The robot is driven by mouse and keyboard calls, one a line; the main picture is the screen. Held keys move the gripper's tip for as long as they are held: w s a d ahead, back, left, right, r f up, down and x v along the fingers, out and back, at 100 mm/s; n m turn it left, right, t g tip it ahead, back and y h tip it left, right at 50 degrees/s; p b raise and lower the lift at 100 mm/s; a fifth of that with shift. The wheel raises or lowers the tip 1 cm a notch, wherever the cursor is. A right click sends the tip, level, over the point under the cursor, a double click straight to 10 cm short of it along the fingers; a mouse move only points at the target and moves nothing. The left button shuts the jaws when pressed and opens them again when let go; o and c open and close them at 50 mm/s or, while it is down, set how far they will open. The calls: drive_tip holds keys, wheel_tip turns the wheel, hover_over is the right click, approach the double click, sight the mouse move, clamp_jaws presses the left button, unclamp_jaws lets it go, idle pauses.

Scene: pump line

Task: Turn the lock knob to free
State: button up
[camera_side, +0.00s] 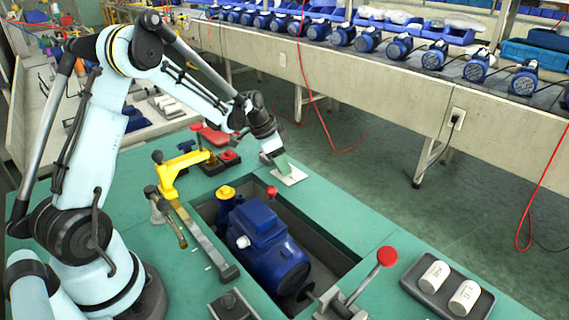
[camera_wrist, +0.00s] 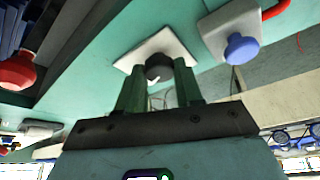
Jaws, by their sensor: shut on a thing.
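The lock knob (camera_wrist: 158,67) is dark and round, and sits on a square white plate (camera_wrist: 176,43) on the green bench top in the wrist view. My gripper (camera_wrist: 159,78) has its two green fingers on either side of the knob, shut on it. In the side view my gripper (camera_side: 282,165) points down at the white plate (camera_side: 293,177), near the far edge of the bench. The knob is hidden there behind the fingers. The knob's pointing direction cannot be told.
A blue pump motor (camera_side: 264,243) lies in the bench's sunken pit, left of a red-knobbed lever (camera_side: 387,256). A yellow clamp (camera_side: 178,170) stands left of the pit. A grey tray (camera_side: 418,291) holds white cylinders. A blue button (camera_wrist: 241,48) is near the plate in the wrist view.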

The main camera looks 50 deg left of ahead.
drive_tip(key=shift+w+m+g+h, duration=0.1)
drive_tip(key=shift+m+g+h, duration=0.3)
drive_tip(key=shift+m, duration=1.2)
drive_tip(key=o, duration=1)
drive_tip(key=shift+a+r, duration=0.1)
drive_tip(key=v, duration=1.2)
